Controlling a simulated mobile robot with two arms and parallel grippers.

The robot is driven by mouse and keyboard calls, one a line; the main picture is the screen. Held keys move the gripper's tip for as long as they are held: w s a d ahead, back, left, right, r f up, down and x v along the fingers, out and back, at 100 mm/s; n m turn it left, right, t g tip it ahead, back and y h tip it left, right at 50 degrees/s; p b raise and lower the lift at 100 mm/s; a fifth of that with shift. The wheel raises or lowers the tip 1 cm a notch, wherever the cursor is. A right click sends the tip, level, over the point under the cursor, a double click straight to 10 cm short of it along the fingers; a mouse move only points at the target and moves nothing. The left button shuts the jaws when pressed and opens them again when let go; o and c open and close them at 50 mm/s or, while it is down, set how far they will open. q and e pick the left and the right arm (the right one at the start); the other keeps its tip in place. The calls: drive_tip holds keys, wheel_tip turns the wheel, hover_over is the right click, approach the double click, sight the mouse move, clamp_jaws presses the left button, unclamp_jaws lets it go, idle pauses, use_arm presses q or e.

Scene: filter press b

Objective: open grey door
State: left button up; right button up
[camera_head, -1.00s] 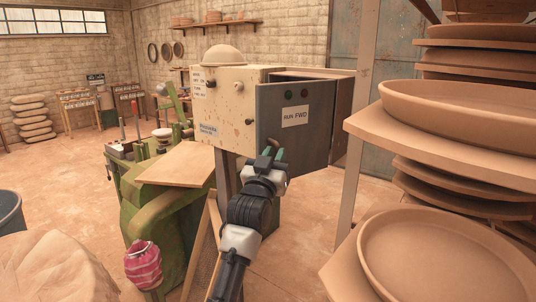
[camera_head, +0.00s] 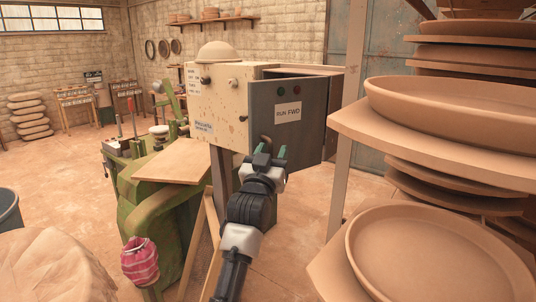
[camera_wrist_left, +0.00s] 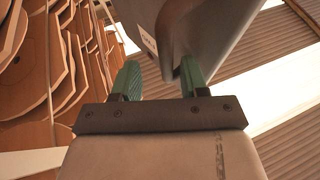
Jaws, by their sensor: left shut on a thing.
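The grey door (camera_head: 292,112) is a panel with a "RUN FWD" label and red and green buttons, on the right side of the cream control box (camera_head: 222,103). It stands ajar, with a gap showing along its top. My right gripper is in neither view.
A rack of round clay trays (camera_head: 470,105) stands close on the right, with its upright post (camera_head: 348,125) near the door. A green machine (camera_head: 150,210) with a wooden board (camera_head: 175,165) is left of my arm. Floor behind the door is fairly open.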

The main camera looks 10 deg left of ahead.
use_arm(q)
drive_tip(key=shift+s+d+r, duration=0.15)
drive_tip(key=shift+d+r, duration=0.1)
drive_tip(key=shift+r, duration=0.15)
drive_tip(key=b+v, duration=0.4)
drive_tip(key=v, duration=0.7)
drive_tip(key=shift+w+a+f, duration=0.2)
drive_tip(key=shift+f, duration=0.15)
